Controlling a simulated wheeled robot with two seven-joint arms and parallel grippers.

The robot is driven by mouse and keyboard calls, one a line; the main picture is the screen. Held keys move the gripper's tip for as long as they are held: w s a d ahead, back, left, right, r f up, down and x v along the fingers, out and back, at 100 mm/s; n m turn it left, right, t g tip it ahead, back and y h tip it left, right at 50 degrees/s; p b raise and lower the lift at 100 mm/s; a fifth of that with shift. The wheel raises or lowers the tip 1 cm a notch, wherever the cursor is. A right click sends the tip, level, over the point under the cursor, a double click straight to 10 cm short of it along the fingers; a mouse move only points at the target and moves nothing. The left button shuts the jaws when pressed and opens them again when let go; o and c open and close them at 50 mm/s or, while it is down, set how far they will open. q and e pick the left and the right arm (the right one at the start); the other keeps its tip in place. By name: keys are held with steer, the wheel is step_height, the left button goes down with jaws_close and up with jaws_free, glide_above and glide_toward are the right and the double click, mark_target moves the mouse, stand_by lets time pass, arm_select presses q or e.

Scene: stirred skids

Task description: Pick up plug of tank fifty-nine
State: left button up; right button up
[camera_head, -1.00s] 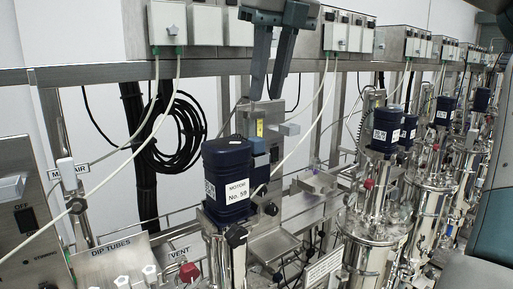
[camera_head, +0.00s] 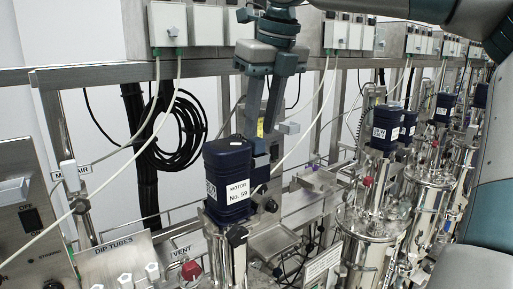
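The dark blue motor (camera_head: 226,180) labelled "MOTOR No. 59" stands upright on its steel tank (camera_head: 225,255). A small dark blue plug (camera_head: 261,164) sits on the motor's right side, with a black knob below it. My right gripper (camera_head: 259,134) points down just above the plug. My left gripper is not in view.
A steel rail (camera_head: 105,72) with grey control boxes (camera_head: 166,22) runs behind. Pale cables hang from the boxes, and a black cable coil (camera_head: 185,130) hangs at left. More tanks with blue motors (camera_head: 386,128) stand to the right. A red knob (camera_head: 191,270) is at front left.

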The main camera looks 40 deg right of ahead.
mark_target(258, 139)
steer(key=shift+p+x, duration=0.7)
steer(key=shift+x, duration=1.3)
steer(key=shift+d, duration=0.1)
jaws_close()
